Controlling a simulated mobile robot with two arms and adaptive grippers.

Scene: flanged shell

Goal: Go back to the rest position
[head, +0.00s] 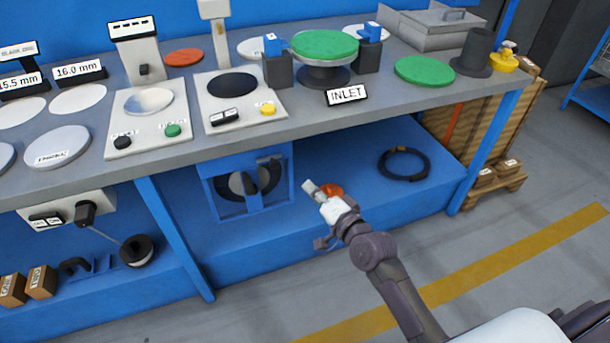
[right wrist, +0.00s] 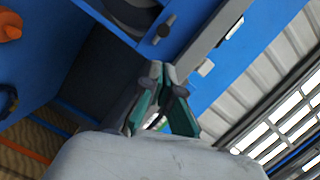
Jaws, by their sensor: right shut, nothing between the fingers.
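My right gripper (head: 312,189) is in front of the workbench, below the tabletop edge, with its arm coming in from the lower right. It is shut and holds nothing. In the right wrist view its fingers (right wrist: 163,78) converge in front of blue frame parts. My left gripper is not in view.
The grey workbench top (head: 330,122) carries a green disc (head: 325,44) on the INLET stand, another green disc (head: 424,70) and two scales. Below are a blue-framed unit (head: 247,184) and a black ring (head: 404,163) on the blue shelf.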

